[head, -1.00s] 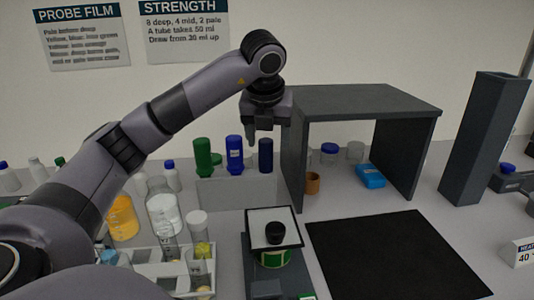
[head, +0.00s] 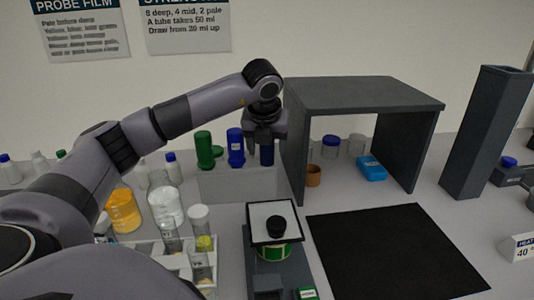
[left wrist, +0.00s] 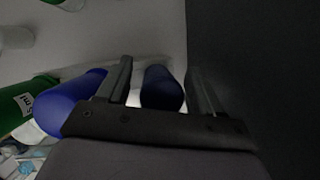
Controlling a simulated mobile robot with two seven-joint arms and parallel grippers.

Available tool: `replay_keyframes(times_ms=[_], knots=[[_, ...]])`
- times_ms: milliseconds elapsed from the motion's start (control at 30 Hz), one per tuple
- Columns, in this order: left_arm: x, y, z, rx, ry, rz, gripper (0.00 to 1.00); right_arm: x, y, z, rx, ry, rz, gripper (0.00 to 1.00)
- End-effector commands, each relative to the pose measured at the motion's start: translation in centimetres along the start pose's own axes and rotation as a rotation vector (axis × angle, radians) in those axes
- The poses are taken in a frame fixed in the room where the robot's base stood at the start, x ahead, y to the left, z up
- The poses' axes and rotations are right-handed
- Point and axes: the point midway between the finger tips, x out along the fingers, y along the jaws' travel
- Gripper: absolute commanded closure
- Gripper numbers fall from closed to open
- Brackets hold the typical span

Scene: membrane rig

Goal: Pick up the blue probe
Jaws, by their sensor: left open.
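A dark blue cylinder (head: 267,156), which appears to be the blue probe, stands at the right end of a low grey block (head: 235,184). A brighter blue bottle (head: 236,148) with a pale label stands just left of it. My left gripper (head: 264,152) points down at the dark blue cylinder, close beside the shelf's left wall. It is open. In the left wrist view the cylinder (left wrist: 160,88) shows between the two fingers (left wrist: 160,85), and the brighter blue bottle (left wrist: 82,98) is outside the left finger. Whether the fingers touch the cylinder cannot be told. My right gripper is out of view.
A dark grey shelf (head: 365,92) stands close to the right of the gripper. A green bottle (head: 203,150) stands left of the blue ones. Flasks and a white tube rack (head: 150,250) are in front, below my arm. A black mat (head: 395,250) lies clear at the right.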

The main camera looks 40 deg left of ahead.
Motion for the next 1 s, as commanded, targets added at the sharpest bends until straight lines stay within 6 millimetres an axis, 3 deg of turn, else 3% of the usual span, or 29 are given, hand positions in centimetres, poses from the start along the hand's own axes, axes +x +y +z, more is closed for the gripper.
replay_keyframes(times_ms=[33, 167, 200, 667, 1000], knots=[[0.0, 0.0, 0.0, 0.0, 0.0, 0.0, 0.34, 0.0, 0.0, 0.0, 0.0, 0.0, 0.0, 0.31], [0.0, 0.0, 0.0, 0.0, 0.0, 0.0, 0.77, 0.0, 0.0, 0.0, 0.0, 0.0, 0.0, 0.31], [0.0, 0.0, 0.0, 0.0, 0.0, 0.0, 0.82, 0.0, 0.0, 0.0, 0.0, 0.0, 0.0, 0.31], [-0.8, 0.0, 0.4, -0.001, -0.001, 0.0, 0.82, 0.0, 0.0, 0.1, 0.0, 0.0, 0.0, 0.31], [-5.9, -0.1, 2.5, -0.002, -0.003, -0.004, 0.82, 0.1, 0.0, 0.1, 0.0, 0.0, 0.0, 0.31]])
